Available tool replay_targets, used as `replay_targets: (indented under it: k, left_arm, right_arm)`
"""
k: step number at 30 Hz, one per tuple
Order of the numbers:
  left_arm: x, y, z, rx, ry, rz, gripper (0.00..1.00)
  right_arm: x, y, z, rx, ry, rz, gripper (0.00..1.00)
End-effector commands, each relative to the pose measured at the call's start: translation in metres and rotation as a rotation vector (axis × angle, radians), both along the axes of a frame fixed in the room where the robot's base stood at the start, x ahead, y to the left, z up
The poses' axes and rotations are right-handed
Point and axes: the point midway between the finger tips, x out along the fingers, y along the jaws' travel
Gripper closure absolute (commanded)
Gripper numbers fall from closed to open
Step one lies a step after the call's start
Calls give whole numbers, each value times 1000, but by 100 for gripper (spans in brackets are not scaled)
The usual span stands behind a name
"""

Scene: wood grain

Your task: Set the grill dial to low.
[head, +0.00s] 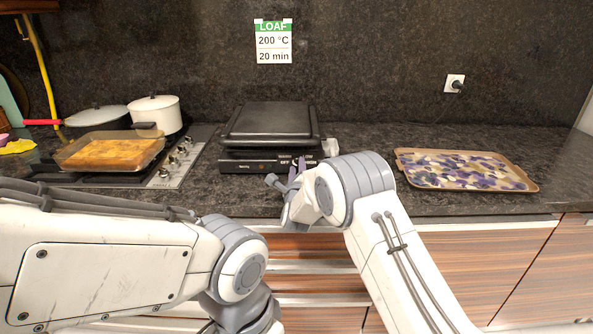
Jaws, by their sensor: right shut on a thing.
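The grill (268,125) is a black closed contact grill on the dark counter, with a front panel (245,167) that carries labels, "OFF" among them. My right gripper (292,172) is at the right part of this front panel, with its fingers shut on the grill dial. The dial is hidden behind the fingers and wrist, so its setting cannot be read. My left arm crosses the lower left of the head view, in front of the counter; its gripper fingers are not visible.
A stove (178,160) with knobs, a glass baking dish (110,150) and a white pot (156,112) stand left of the grill. A tray (402,160) with purple and white pieces lies right. A "LOAF 200 °C 20 min" note (273,42) hangs on the wall.

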Motion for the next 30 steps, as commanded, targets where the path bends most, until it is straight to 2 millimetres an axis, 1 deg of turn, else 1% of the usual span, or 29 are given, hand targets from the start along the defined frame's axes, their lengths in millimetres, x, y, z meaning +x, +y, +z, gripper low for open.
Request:
replay_targets:
  k: [1,18,22,30]
  left_arm:
    - [0,0,-6,0,0,0,50]
    - [0,0,-40,0,0,0,50]
    - [0,0,-43,0,0,0,50]
    - [0,0,-42,0,0,0,50]
  right_arm:
    - [0,0,-3,16,-1,1,100]
    - [0,0,-3,201,1,1,100]
    - [0,0,-2,225,1,0,100]
    - [0,0,-1,229,2,1,100]
